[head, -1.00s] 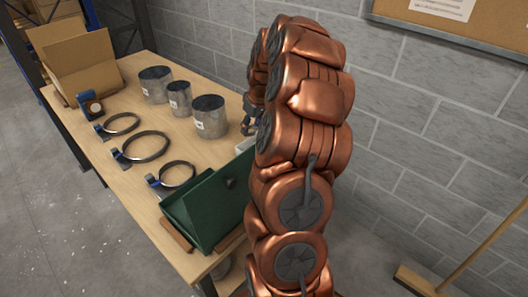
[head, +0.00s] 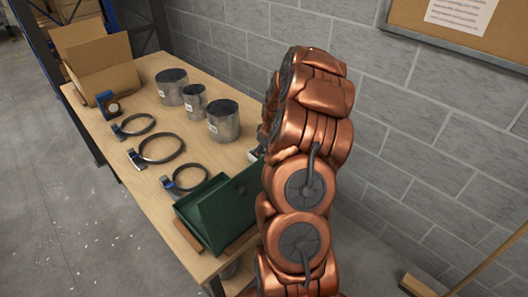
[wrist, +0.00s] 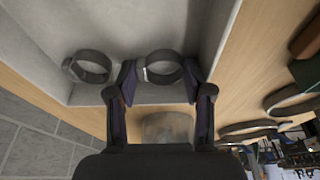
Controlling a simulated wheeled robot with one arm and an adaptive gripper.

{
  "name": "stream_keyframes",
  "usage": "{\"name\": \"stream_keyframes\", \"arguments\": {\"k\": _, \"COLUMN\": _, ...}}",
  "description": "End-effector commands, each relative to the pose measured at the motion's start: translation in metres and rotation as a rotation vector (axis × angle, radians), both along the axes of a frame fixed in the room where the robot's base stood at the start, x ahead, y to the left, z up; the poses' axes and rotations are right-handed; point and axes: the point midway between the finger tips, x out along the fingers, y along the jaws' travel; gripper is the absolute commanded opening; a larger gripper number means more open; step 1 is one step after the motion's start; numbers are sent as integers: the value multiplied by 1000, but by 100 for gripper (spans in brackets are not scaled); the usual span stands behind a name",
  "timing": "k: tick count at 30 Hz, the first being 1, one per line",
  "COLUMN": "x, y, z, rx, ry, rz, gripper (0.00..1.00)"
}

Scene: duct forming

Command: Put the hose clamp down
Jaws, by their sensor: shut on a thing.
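In the wrist view, my gripper (wrist: 159,88) is shut on a small dark ring-shaped hose clamp (wrist: 164,79), with one finger on each side of it. The held clamp is over the inside of a light grey tray (wrist: 130,22), close to one wall. I cannot tell whether it touches the tray floor. A second small dark clamp (wrist: 90,76) lies in the tray to the left, apart from the held one. In the head view, my arm hides the gripper, the held clamp and most of the tray (head: 254,154).
Three larger ring clamps (head: 160,160) lie in a row on the wooden table (head: 140,185). Several metal duct pieces (head: 224,122) stand behind them. A green open box (head: 215,215) is at the near end, a cardboard box (head: 105,75) at the far end. A block wall (head: 420,130) runs behind.

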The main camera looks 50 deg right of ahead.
Motion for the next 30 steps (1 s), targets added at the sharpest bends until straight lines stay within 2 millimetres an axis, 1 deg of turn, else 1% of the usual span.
{"name": "stream_keyframes", "arguments": {"k": 6, "x": 0, "y": 0, "z": -4, "rx": 0, "ry": 0, "rz": 0, "gripper": 27}}
{"name": "stream_keyframes", "arguments": {"k": 7, "x": 0, "y": 0, "z": -4, "rx": 0, "ry": 0, "rz": 0, "gripper": 52}}
{"name": "stream_keyframes", "arguments": {"k": 10, "x": 0, "y": 0, "z": -3, "rx": 0, "ry": 0, "rz": 0, "gripper": 61}}
{"name": "stream_keyframes", "arguments": {"k": 18, "x": 0, "y": 0, "z": -2, "rx": 0, "ry": 0, "rz": 0, "gripper": 61}}
{"name": "stream_keyframes", "arguments": {"k": 23, "x": 0, "y": 0, "z": 2, "rx": 0, "ry": -1, "rz": 0, "gripper": 61}}
{"name": "stream_keyframes", "arguments": {"k": 26, "x": -2, "y": -1, "z": 10, "rx": -3, "ry": -4, "rz": -1, "gripper": 61}}
{"name": "stream_keyframes", "arguments": {"k": 30, "x": -7, "y": 0, "z": 27, "rx": -3, "ry": -4, "rz": 0, "gripper": 61}}
